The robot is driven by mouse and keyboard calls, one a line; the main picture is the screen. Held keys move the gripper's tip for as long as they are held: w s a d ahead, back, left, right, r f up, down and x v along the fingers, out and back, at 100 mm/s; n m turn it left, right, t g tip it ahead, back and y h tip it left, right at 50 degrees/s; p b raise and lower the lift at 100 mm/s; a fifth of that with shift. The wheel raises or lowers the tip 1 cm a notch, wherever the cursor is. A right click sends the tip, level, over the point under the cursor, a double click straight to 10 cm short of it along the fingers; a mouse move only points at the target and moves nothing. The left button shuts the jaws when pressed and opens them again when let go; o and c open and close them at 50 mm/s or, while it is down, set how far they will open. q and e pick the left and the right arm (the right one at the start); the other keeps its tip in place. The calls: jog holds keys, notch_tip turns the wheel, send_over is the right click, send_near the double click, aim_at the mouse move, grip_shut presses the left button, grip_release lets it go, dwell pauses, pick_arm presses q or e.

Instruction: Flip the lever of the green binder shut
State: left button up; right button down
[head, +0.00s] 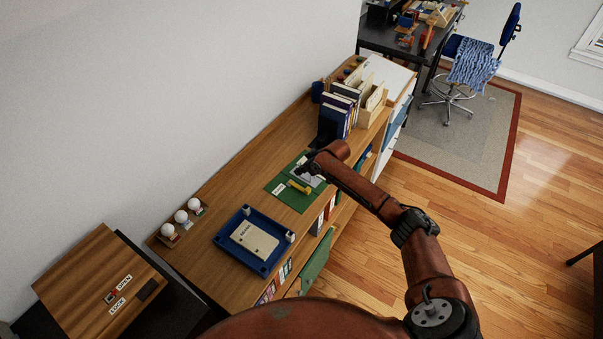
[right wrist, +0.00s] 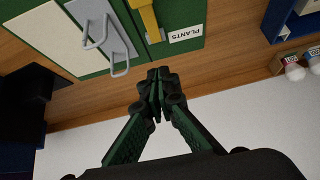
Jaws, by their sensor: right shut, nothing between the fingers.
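The green binder (head: 284,187) lies on the wooden cabinet top, with a "PLANTS" label on it. Its yellow lever (head: 300,187) shows beside the grey metal mechanism. In the right wrist view the lever (right wrist: 147,20) runs off the top edge, so its far end is hidden. Two metal arches (right wrist: 97,35) stand on the grey plate there. My right gripper (head: 306,171) hides part of the binder in the head view. In the wrist view its fingertips (right wrist: 158,76) are together and empty, just off the binder's edge, apart from the lever. My left gripper is out of view.
A blue tray (head: 226,240) holding a cream booklet (head: 254,240) lies nearer me. Three white bulbs (head: 181,216) stand by the wall. Upright books (head: 336,110) and a wooden file holder (head: 370,107) stand beyond the binder. Bare wood (head: 232,190) lies toward the wall.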

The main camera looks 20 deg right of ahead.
jog(key=shift+w+a, duration=0.15)
jog(key=shift+w, duration=0.15)
jog(key=shift+s, duration=0.1)
notch_tip(320, 180, up, 5)
jog(key=p, duration=0.4)
jog(key=s+d+r+b, duration=0.1)
jog(key=s+d+b, duration=0.1)
jog(key=s+d, duration=0.3)
jog(key=shift+s+r, duration=0.2)
jog(key=shift+s, duration=1.4)
